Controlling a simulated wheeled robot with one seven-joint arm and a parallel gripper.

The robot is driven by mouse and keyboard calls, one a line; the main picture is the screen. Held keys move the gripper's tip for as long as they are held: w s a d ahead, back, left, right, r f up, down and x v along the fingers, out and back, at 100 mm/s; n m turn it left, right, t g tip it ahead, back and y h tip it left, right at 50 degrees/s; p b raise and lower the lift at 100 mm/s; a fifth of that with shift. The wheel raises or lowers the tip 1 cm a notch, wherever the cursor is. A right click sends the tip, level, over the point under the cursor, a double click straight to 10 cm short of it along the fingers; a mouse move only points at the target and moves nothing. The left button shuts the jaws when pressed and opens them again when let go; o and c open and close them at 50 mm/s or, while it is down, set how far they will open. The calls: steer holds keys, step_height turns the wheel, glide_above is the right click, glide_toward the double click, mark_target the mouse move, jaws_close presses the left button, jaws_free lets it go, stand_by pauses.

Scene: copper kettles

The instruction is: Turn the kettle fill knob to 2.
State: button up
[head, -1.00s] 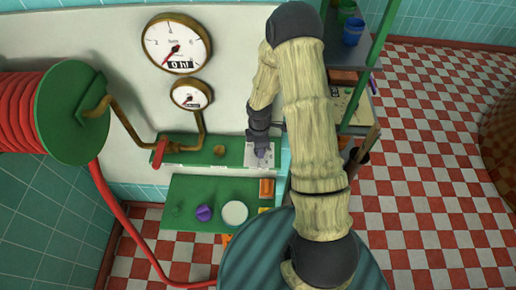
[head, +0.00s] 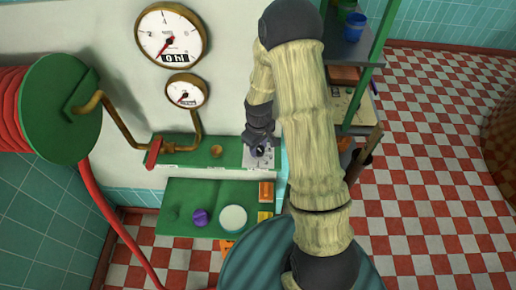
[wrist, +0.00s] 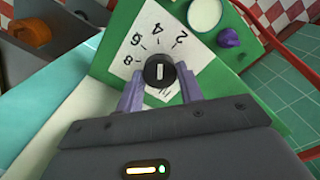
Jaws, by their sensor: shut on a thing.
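The fill knob (wrist: 159,72) is a round black knob with a short white line, on a white dial plate (wrist: 148,42) marked 2, 4, 6 and 8. In the wrist view the line runs roughly up the picture, about toward the 4; I cannot tell which end points. My gripper (wrist: 158,88) is shut on the knob, one lilac finger at each side. In the head view the dial plate (head: 251,162) is at the right end of a green panel, with my gripper (head: 260,148) over it. The large gauge (head: 171,35) shows 0 hl.
A red lever (head: 153,153) and a brass knob (head: 216,151) sit on the same panel. A hose reel (head: 55,110) hangs left.

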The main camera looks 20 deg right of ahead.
mark_target(259, 148)
steer(key=m, duration=0.2)
steer(key=m+b, duration=0.1)
steer(key=shift+w+m, duration=0.2)
steer(key=shift+m, duration=0.2)
steer(key=shift+r+m+b, duration=0.1)
steer(key=shift+m+b, duration=0.4)
steer(key=shift+m, duration=1.1)
steer(key=o, duration=0.9)
steer(key=shift+o, duration=0.5)
steer(key=shift+s, duration=0.1)
step_height(259, 148, up, 17)
steer(key=b, duration=0.2)
steer(key=shift+b, duration=0.4)
